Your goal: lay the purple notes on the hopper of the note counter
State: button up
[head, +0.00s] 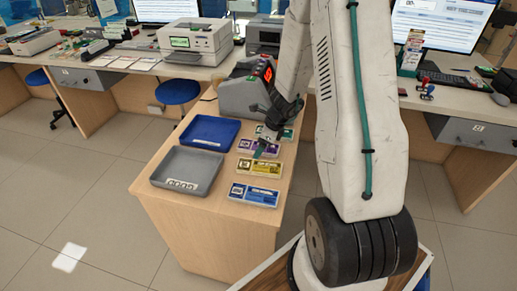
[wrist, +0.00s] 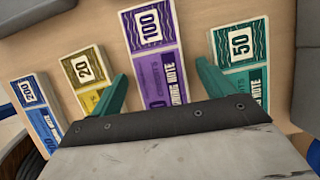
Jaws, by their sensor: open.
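The purple notes (head: 246,145), marked 100, lie flat on the wooden counter between the yellow and green notes. In the wrist view the purple notes (wrist: 150,45) run lengthwise between my two green fingertips. My gripper (wrist: 160,82) is open with nothing held, and its body hides the near end of the purple notes. In the head view my gripper (head: 264,147) is over the row of notes, partly covering the purple ones. The note counter (head: 243,90) is a grey machine with a lit orange-red display, at the back of the same counter. Its hopper is hard to make out behind my arm.
Yellow notes (wrist: 86,72), green notes (wrist: 240,60) and blue notes (wrist: 36,105) lie in the same row. A blue tray (head: 204,148) and a grey tray (head: 160,179) stand left of the notes. A printer (head: 195,42) is on the desk behind.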

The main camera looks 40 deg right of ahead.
jog(key=c, duration=1.2)
jog(key=shift+r, duration=0.1)
